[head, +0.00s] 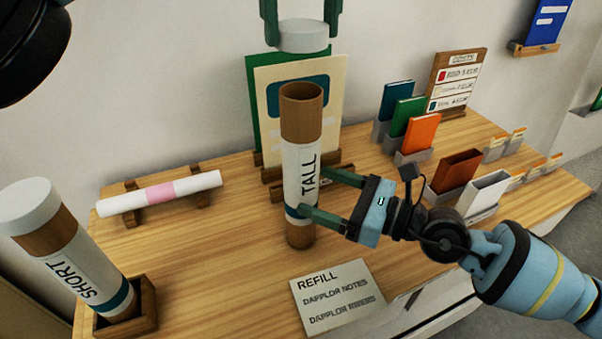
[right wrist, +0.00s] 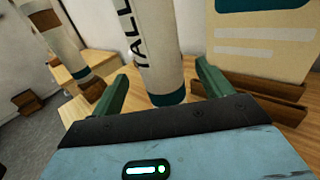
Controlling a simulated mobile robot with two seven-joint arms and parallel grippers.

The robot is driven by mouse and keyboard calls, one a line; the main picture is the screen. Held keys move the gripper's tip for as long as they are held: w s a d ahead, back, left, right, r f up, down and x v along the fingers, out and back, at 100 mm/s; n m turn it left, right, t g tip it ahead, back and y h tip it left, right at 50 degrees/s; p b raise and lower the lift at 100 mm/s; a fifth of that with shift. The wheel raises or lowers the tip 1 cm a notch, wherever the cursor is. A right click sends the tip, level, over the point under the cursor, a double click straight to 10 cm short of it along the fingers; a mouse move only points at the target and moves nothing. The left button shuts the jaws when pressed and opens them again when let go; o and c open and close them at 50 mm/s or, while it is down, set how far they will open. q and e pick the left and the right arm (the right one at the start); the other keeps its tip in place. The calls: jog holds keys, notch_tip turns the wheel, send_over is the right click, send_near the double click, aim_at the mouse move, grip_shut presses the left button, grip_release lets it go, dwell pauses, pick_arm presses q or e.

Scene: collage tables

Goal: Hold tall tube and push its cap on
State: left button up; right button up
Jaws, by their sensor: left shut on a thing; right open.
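The tall tube (head: 300,150) is brown with a white label reading TALL and stands upright on the wooden table; its open top shows. Its white cap (head: 303,38) is held above the tube's open end, with a gap between them. My left gripper (head: 302,28) is shut on the cap, a green finger on each side. My right gripper (head: 313,192) is open, its green fingers on either side of the tube's lower half. In the right wrist view, the tube (right wrist: 158,50) stands between the spread fingers (right wrist: 162,78); contact cannot be told.
A capped short tube (head: 75,260) leans in a wooden holder at front left. A rolled paper (head: 160,192) lies on a rack. A cream folder (head: 330,120) stands behind the tall tube. A refill card (head: 338,297) lies in front. Books and boxes (head: 459,170) stand at right.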

aim_at(300, 102)
jog(key=shift+x, duration=3.5)
jog(key=shift+c, duration=0.5)
jog(key=c, duration=1.4)
pick_arm(q)
jog(key=shift+f, duration=2.5)
jog(key=shift+f, duration=0.1)
jog(key=shift+f, duration=0.8)
jog(key=shift+f, duration=0.65)
jog(key=o, duration=1)
